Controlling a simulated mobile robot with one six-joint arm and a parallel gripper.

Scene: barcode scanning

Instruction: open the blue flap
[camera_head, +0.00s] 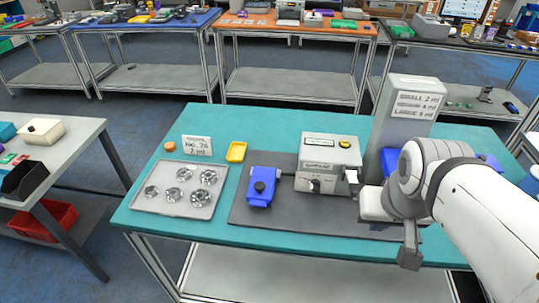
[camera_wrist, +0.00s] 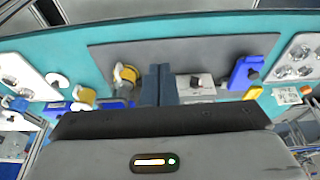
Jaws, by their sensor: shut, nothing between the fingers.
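A blue block with a black knob on top (camera_head: 261,187) stands on the dark grey mat, left of a grey box. It also shows at the right in the wrist view (camera_wrist: 246,72). More blue parts show beside the tall grey housing (camera_head: 389,160), partly hidden by my arm, and low in the wrist view (camera_wrist: 112,104). I cannot tell which blue part is the flap. My gripper (camera_wrist: 159,84) is shut and empty above the mat, between a yellow-and-dark round part (camera_wrist: 126,76) and the grey box (camera_wrist: 196,84).
The grey box with a yellow button (camera_head: 330,163) and the tall labelled housing (camera_head: 408,112) stand on the teal table (camera_head: 225,120). A tray of shiny round pieces (camera_head: 150,207), a yellow dish (camera_head: 237,151) and a label card (camera_head: 197,146) are at the left. The table's front-left edge is clear.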

